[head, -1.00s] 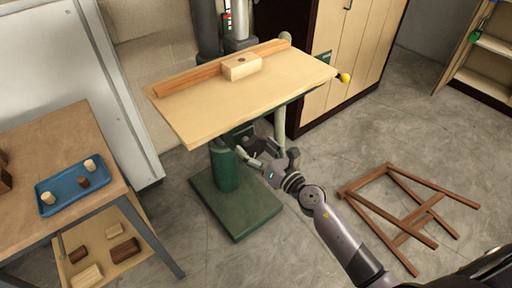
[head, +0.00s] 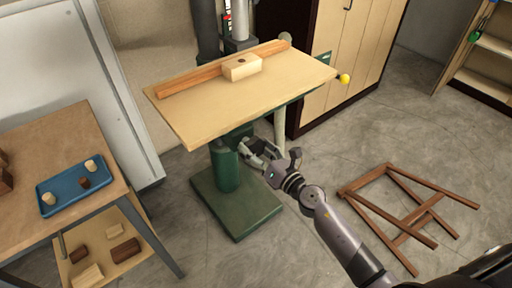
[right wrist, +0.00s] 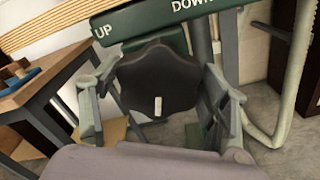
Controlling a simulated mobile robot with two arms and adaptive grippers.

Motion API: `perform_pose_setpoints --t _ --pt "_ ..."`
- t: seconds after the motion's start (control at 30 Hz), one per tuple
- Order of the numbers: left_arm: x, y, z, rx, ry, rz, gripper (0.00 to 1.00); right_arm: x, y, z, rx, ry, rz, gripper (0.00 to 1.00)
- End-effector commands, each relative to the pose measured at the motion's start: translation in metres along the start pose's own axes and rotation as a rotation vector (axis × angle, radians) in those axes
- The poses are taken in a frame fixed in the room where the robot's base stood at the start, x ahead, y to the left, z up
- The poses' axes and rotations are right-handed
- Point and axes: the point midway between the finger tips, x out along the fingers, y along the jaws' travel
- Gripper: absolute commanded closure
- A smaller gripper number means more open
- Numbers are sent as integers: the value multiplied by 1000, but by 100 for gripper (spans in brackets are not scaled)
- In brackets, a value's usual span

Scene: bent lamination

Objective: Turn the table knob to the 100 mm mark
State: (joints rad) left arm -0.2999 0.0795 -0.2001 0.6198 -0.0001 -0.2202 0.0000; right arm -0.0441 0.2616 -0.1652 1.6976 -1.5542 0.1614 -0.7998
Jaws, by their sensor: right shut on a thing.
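The table knob (right wrist: 157,80) is a dark, lobed disc with a white mark at its lower middle, in the right wrist view. It sits under the front of the wooden drill table (head: 215,115). My right gripper (right wrist: 160,95) is shut on the knob, one finger on each side of it. In the head view my right gripper (head: 254,147) is below the table's front edge, by the green column (head: 226,168), and the knob cannot be made out there. A green plate (right wrist: 150,20) reading UP and DOWN is above the knob. No millimetre scale is readable. My left gripper is not in view.
A wooden block (head: 241,68) and fence (head: 180,83) are on the drill table. A side table (head: 40,135) with a blue tray (head: 68,190) stands left. A wooden frame (head: 400,220) lies on the floor at right. A pale bent tube (right wrist: 290,95) runs right of the gripper.

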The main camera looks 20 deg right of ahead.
Motion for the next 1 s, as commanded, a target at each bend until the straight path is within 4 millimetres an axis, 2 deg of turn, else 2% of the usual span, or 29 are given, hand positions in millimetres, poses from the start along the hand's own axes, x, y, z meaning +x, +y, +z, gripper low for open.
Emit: perform_pose_setpoints --t 0.23,0.27,0.53,0.87,1.0 --pt "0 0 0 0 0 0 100 0 0 1 11 -2 -1 58" --pt "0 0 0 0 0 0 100 0 0 1 11 -2 0 30" --pt "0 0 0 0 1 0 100 0 0 1 11 -1 0 12" --pt "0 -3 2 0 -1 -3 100 -1 0 0 11 -1 0 11" --pt "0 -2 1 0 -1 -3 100 -11 0 0 13 0 0 11"
